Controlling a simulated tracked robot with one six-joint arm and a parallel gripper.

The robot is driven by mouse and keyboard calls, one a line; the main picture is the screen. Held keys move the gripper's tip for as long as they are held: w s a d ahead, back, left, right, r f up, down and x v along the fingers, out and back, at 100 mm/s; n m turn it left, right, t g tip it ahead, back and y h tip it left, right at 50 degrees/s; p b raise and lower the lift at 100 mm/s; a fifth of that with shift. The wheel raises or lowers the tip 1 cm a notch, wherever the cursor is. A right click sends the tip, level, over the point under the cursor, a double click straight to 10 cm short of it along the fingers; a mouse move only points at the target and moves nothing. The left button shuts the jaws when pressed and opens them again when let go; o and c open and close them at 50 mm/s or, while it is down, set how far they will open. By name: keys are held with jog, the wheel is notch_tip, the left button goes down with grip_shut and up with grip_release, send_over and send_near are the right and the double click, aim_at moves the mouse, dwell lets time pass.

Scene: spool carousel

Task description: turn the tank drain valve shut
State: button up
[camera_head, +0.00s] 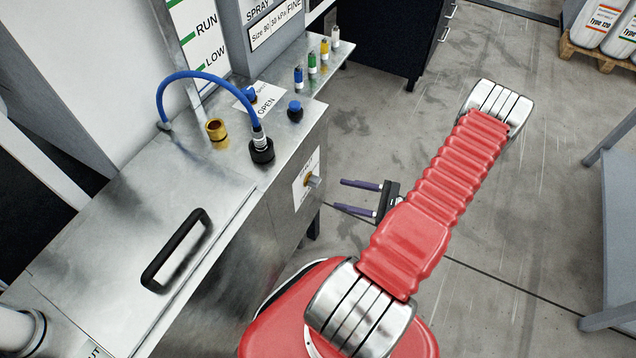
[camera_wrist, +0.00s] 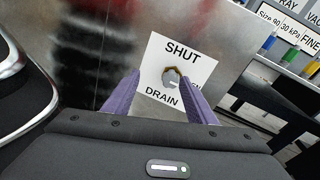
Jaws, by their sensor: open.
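The drain valve (camera_head: 313,181) is a small metal and brass knob on the tank's (camera_head: 284,215) side wall, in front of a white label. In the wrist view the valve (camera_wrist: 171,78) shows as a grey round end with a brass edge. Its label (camera_wrist: 160,50) reads SHUT above and DRAIN below. My gripper (camera_head: 335,193) is open, its two purple fingers pointing at the valve with a short gap left. In the wrist view my gripper (camera_wrist: 162,77) has the valve between its fingertips, a little right of the middle. Which way the valve is turned I cannot tell.
The tank top carries a black handle (camera_head: 177,248), a blue hose (camera_head: 205,76) on a black fitting, a brass fitting (camera_head: 216,132) and a blue knob (camera_head: 295,111). Several coloured vials (camera_head: 312,62) stand behind. Floor is clear on the right; a grey-blue stand (camera_head: 617,220) is at the right edge.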

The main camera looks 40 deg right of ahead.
aim_at(318, 183)
jog(key=f+m+h, duration=0.1)
jog(key=s+d+f+m+t, duration=0.1)
jog(key=s+d+f+m+t+h, duration=0.1)
jog(key=shift+s+f+h, duration=0.1)
jog(key=shift+f+h, duration=0.2)
jog(key=shift+f, duration=0.05)
jog(key=shift+x, duration=6.9)
jog(key=shift+d+r, duration=0.1)
jog(key=shift+r, duration=0.1)
jog(key=shift+c, duration=0.4)
jog(key=c, duration=0.9)
jog(key=shift+d, duration=0.15)
jog(key=shift+c, duration=0.3)
